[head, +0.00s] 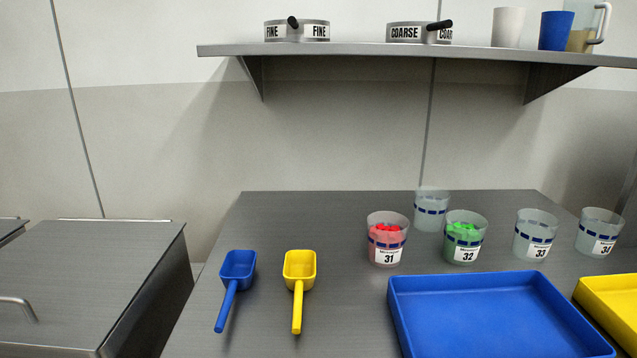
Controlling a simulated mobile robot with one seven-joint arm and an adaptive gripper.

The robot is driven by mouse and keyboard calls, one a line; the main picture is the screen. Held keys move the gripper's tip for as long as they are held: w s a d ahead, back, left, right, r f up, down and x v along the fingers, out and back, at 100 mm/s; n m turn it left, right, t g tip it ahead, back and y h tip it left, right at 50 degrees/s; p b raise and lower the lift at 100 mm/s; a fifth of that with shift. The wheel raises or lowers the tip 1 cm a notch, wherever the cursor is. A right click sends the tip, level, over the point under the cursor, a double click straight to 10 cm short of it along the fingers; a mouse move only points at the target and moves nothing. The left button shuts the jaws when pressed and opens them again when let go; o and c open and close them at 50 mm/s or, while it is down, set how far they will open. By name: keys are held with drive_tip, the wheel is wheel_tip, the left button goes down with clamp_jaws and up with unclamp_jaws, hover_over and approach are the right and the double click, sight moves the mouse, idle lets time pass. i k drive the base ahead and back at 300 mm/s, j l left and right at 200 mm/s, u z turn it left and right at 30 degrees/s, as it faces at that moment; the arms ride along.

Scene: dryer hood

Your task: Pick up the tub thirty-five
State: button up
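No label that I can read in the head view says 35. A clear tub with a blue dashed band (431,211) stands at the back of the grey table, behind the gap between tub 31 (388,239) and tub 32 (464,237). No number shows on its visible side. Tub 31 holds red pieces and tub 32 holds green pieces. Tub 33 (535,235) and tub 34 (599,233) stand to the right and look empty. All the tubs are upright. My gripper is not in view.
A blue tray (490,318) lies in front of the tubs, with a yellow tray (612,303) to its right. A blue scoop (238,269) and a yellow scoop (299,267) lie left. Above, a shelf (380,50) holds sieves, cups and a jug. Bare table (290,215) shows back left.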

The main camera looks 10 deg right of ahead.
sight(431, 203)
drive_tip(key=k+l+u, duration=0.15)
drive_tip(key=l+u, duration=0.35)
drive_tip(key=k+l+u, duration=0.25)
drive_tip(key=u, duration=0.25)
drive_tip(key=k+l+u, duration=0.2)
drive_tip(key=k+l, duration=0.6)
drive_tip(key=l, duration=0.15)
drive_tip(key=k+l, duration=0.1)
drive_tip(key=l, duration=0.15)
drive_tip(key=i+l, duration=0.55)
drive_tip(key=l, duration=0.1)
